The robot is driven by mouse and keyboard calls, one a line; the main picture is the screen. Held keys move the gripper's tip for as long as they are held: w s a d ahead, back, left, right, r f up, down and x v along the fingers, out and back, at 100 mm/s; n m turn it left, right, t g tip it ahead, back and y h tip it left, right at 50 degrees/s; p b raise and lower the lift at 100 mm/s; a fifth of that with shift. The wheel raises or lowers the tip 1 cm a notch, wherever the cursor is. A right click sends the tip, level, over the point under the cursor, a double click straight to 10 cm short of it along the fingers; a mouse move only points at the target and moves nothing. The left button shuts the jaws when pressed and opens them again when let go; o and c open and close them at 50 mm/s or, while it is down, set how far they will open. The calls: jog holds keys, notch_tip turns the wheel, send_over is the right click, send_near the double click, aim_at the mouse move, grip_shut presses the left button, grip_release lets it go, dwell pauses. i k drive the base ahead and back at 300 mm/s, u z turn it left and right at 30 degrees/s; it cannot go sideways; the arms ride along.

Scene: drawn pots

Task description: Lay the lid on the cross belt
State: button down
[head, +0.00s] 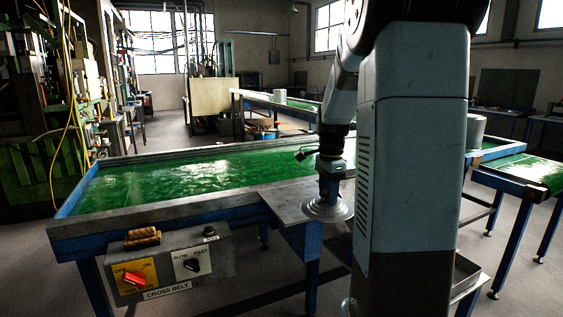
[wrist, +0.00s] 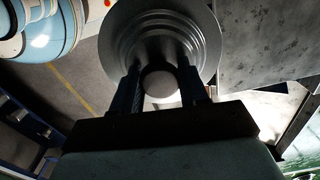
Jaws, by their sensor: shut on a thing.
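The lid (head: 325,210) is a round, stepped grey metal disc. My gripper (head: 329,190) is above it and shut on its pale knob; the wrist view shows the knob (wrist: 161,84) between my two fingers (wrist: 161,92) and the ringed lid top (wrist: 158,22) beyond. The lid hangs roughly level by the grey metal side table (head: 285,199); I cannot tell whether it touches it. The cross belt (head: 190,180) is the long green belt in a blue and grey frame, behind and left of the lid. My arm hides its right part.
A control box (head: 165,270) labelled CROSS BELT, with a red switch (head: 134,279), hangs on the belt's near side. A pale pot (head: 475,131) stands right of my arm. Another green belt (head: 535,170) is at right. The visible cross belt surface is clear.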

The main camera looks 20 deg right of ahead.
aim_at(266, 178)
jog(key=i, duration=1.6)
